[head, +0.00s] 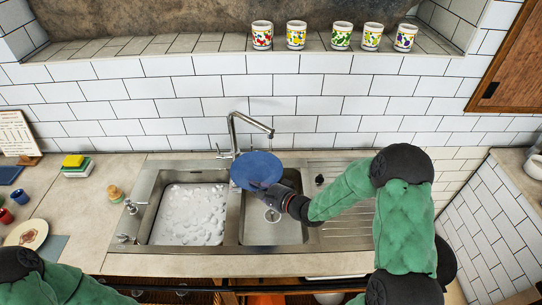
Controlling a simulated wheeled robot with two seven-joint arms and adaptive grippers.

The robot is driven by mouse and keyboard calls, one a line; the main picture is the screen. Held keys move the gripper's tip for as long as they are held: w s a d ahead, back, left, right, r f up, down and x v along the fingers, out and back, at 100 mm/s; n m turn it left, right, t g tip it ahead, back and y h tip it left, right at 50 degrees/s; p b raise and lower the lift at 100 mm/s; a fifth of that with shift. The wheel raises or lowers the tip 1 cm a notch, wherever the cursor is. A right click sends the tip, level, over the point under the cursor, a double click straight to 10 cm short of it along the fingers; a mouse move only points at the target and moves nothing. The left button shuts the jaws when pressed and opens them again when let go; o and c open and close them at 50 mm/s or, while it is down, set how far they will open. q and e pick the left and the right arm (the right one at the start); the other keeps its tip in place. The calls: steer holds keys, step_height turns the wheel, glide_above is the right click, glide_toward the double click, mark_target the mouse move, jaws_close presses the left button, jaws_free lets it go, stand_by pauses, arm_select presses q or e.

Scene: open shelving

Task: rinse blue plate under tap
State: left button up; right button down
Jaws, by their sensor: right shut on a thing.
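The blue plate (254,168) is held tilted over the right basin (273,232) of the metal sink. My right gripper (268,191) is shut on the plate at its lower right edge. The tap (234,132) stands behind the plate, and its spout reaches right, ending just above the plate's upper right edge. I cannot tell whether water is flowing. My left gripper is not in view; only part of my left arm shows at the lower left.
The left basin (188,214) is full of white suds. A ribbed drainboard (345,226) lies right of the basins. Sponges (75,164), a brush (115,194) and a dirty plate (27,234) are on the left counter. Several patterned cups (341,36) stand on the ledge above.

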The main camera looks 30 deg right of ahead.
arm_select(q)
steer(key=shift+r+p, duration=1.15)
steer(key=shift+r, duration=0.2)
arm_select(e)
steer(key=shift+s+a+r, duration=0.35)
steer(key=shift+a+r, duration=0.4)
steer(key=shift+a, duration=0.1)
steer(key=shift+s+a+r, duration=0.35)
steer(key=shift+a+r, duration=0.4)
steer(key=shift+a, duration=0.05)
